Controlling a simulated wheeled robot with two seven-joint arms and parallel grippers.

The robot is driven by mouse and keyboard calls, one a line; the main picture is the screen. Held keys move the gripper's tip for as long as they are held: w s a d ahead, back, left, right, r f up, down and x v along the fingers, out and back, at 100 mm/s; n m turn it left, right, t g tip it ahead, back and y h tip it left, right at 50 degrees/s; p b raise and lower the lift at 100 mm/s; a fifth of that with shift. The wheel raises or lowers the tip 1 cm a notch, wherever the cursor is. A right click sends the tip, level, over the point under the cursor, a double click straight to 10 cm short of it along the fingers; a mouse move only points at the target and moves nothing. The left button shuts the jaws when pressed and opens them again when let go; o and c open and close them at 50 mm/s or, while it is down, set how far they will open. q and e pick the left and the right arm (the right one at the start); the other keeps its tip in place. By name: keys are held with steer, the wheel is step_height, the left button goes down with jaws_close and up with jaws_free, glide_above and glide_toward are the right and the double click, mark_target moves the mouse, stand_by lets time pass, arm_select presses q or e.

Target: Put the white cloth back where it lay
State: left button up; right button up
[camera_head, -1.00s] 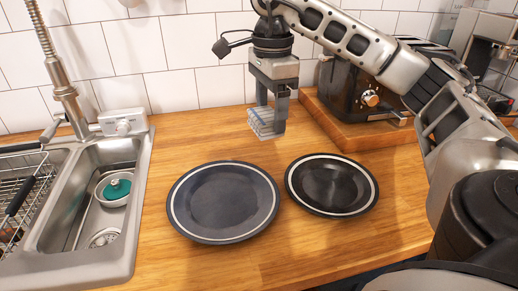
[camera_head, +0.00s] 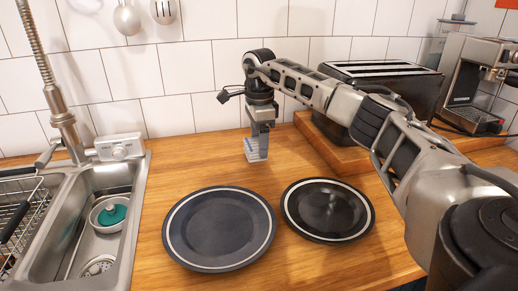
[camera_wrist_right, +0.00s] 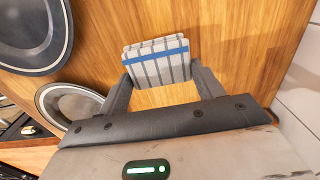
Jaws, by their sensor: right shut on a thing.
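The white cloth (camera_wrist_right: 156,62) is folded, with grey stripes and a blue band, and sits between the fingertips of my right gripper (camera_wrist_right: 160,84) in the right wrist view. In the head view the cloth (camera_head: 256,153) hangs below my right gripper (camera_head: 258,138), at the back of the wooden counter behind the plates. The gripper points down and is shut on the cloth. I cannot tell whether the cloth touches the counter. My left gripper is not in view.
Two dark plates with white rings, a larger one (camera_head: 219,228) and a smaller one (camera_head: 327,210), lie in front. A sink (camera_head: 110,230) is at left. A black toaster (camera_head: 375,85) on a wooden board (camera_head: 345,155) is at right. Bare counter surrounds the cloth.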

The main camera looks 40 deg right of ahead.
steer(key=shift+w+d+f, duration=0.15)
steer(key=shift+w+f, duration=0.05)
steer(key=shift+f, duration=1.75)
steer(key=o, duration=1)
steer(key=shift+o, duration=0.2)
step_height(320, 180, up, 12)
steer(key=shift+r, duration=0.2)
